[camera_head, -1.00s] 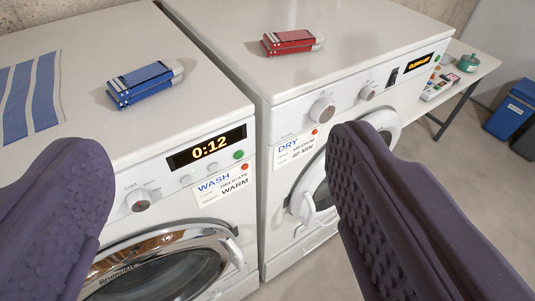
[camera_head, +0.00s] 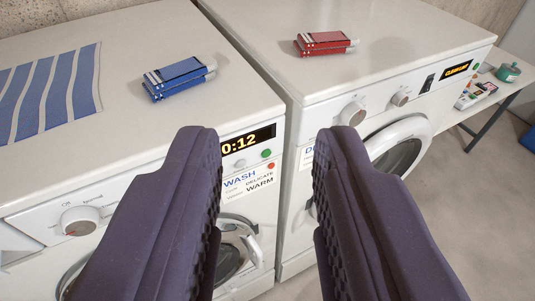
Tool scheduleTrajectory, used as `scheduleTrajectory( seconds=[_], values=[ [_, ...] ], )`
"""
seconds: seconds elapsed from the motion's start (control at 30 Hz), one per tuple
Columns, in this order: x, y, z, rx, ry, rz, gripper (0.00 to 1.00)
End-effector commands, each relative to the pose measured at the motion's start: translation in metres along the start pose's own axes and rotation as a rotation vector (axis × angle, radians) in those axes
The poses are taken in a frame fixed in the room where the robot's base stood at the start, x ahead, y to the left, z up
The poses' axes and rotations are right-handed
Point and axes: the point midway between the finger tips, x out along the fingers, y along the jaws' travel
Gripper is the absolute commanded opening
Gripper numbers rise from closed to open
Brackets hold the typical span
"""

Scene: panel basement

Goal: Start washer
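The washer (camera_head: 130,150) is the white machine on the left. Its display (camera_head: 240,142) is partly hidden by my left finger and shows 0:12. A green button (camera_head: 266,153) and a red button (camera_head: 271,166) sit right of and below the display. A label (camera_head: 256,183) reads WASH, DELICATE, WARM. A dial (camera_head: 79,221) is at the panel's left. The round door (camera_head: 240,245) is mostly behind my finger. My gripper (camera_head: 265,135) is open and empty, its purple fingers apart in front of the machines, with the green button showing in the gap.
The dryer (camera_head: 380,75) stands on the right, with dials, a lit display (camera_head: 458,71) and a round door (camera_head: 398,150). A blue box (camera_head: 180,78) and a striped cloth (camera_head: 50,95) lie on the washer. A red box (camera_head: 325,43) lies on the dryer. A side table (camera_head: 500,98) is at right.

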Motion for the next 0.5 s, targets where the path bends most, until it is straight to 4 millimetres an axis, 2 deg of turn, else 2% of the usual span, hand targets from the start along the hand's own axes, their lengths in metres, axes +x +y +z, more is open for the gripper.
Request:
scheduleTrajectory(
  seconds=[0.03,0.1,0.13,0.5],
  values=[
    [0.0,0.0,0.0,0.0,0.0,0.0,0.21],
    [0.0,0.0,0.0,0.0,0.0,0.0,0.05],
    [0.0,0.0,0.0,0.0,0.0,0.0,0.0],
    [0.0,0.0,0.0,0.0,0.0,0.0,0.0]
  ],
)
